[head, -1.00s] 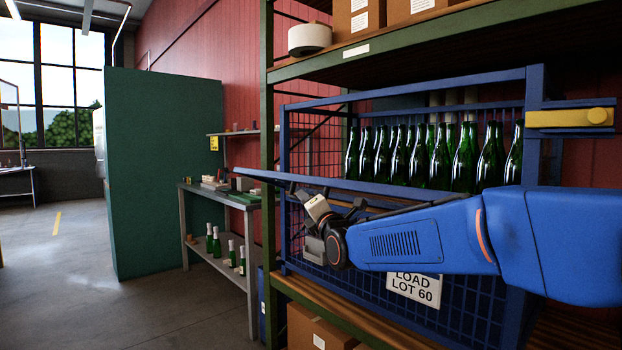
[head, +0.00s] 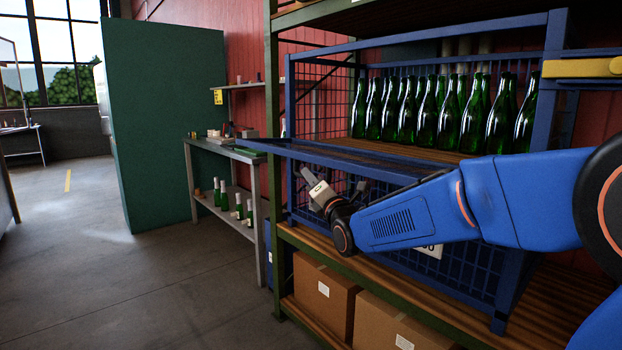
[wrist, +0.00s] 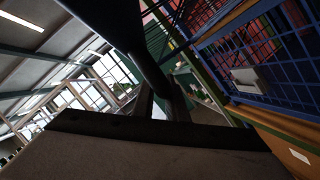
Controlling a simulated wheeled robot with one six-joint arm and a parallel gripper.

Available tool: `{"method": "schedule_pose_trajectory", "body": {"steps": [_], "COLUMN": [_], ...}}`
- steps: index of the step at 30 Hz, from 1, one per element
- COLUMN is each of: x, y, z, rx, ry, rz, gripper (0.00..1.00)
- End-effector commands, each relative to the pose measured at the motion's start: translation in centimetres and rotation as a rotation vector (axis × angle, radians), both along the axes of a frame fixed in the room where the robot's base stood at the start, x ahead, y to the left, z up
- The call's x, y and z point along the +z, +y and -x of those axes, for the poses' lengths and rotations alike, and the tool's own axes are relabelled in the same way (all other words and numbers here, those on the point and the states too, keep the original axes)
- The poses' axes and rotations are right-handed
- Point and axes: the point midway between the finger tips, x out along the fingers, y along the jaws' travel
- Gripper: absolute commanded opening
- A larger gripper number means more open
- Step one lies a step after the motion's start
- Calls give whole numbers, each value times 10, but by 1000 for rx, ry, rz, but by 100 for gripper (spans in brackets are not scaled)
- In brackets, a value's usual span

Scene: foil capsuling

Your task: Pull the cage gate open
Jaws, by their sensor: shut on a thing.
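The blue cage (head: 555,40) stands on the rack shelf, with green bottles (head: 440,105) upright in a row inside. Its gate (head: 330,158) shows in the head view as a blue-framed panel, tilted outward and seen nearly edge-on, with one end sticking out left past the rack post. My gripper (head: 313,183) is at the gate's near side, below its rail, shut on the gate. The exact contact is too small to see. In the wrist view a dark bar (wrist: 148,65) runs down to the fingers. My arm hides part of the cage's lower mesh front and most of its white sign.
A green rack post (head: 270,120) stands left of the cage. Cardboard boxes (head: 325,295) sit on the shelf below. A side table (head: 225,150) with small bottles lies further left, before a dark green partition (head: 170,130). The floor in front is open. A yellow bar (head: 585,68) is at the upper right.

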Motion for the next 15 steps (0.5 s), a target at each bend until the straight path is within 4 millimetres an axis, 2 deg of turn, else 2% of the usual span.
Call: {"method": "schedule_pose_trajectory", "body": {"steps": [1, 2, 4, 15], "x": [2, 2, 2, 1], "y": [0, 0, 0, -2], "z": [0, 0, 0, 6], "rx": [0, 0, 0, 0], "ry": [-3, -3, -3, -5], "rz": [-1, -1, -1, -2], "gripper": [0, 15, 31, 31]}}
